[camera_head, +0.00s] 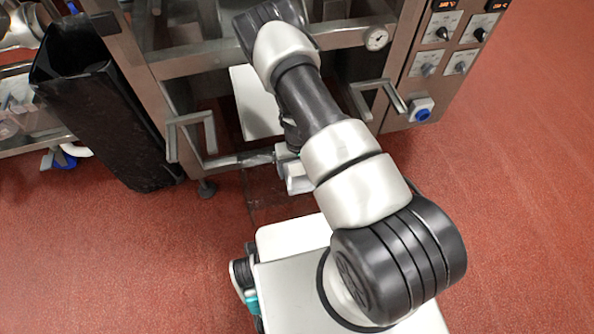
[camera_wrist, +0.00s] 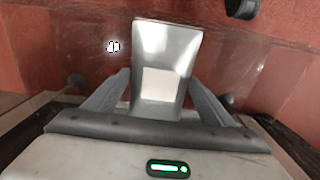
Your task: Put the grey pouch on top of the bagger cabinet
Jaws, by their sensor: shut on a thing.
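The grey pouch (camera_wrist: 160,45) is shiny, with a white label, and sits between the two fingers of my gripper (camera_wrist: 159,92) in the wrist view. My gripper is shut on it, with the red floor below. In the head view my gripper (camera_head: 290,170) is low at the front of the steel bagger, partly hidden by my arm, and I cannot clearly make out the pouch there. The bagger cabinet (camera_head: 405,95) is a steel frame with knobs and displays at the right. Its top is not clearly visible.
Bent metal handles (camera_head: 210,135) stick out from the bagger's front near my gripper. A white panel (camera_head: 257,105) shows inside the frame. A tall black bin (camera_head: 100,110) stands at the left. The red floor at the right is clear.

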